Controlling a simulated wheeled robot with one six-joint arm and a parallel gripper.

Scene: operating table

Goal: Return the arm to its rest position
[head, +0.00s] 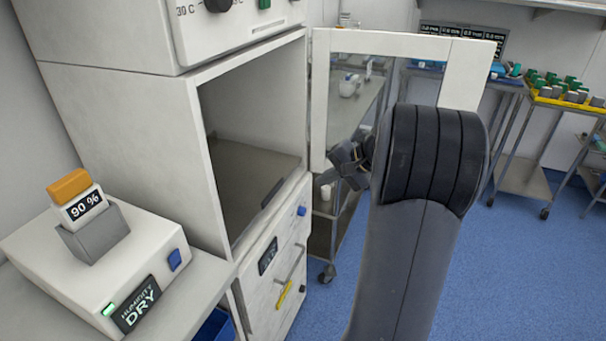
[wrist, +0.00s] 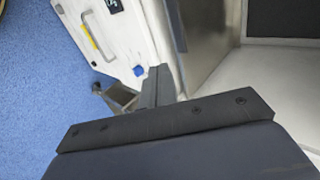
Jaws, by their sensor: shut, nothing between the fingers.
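My arm (head: 415,210) rises in the front right of the head view, its thick dark ribbed joint in front of the open cabinet door. My gripper (head: 347,164) shows small and dark to the left of that joint, partly hidden by it, in front of the door's glass. In the wrist view my gripper's dark fingers (wrist: 157,84) are together and hold nothing. They are apart from the cabinet in the head view, though the exact gap is hard to judge.
The white cabinet (head: 130,120) stands open, its chamber (head: 250,165) empty where visible. Its glazed door (head: 400,44) is swung out right, close to my arm. A humidity device (head: 60,260) sits front left. Trolleys with coloured vials (head: 565,90) stand back right. Blue floor (head: 530,270) is clear at right.

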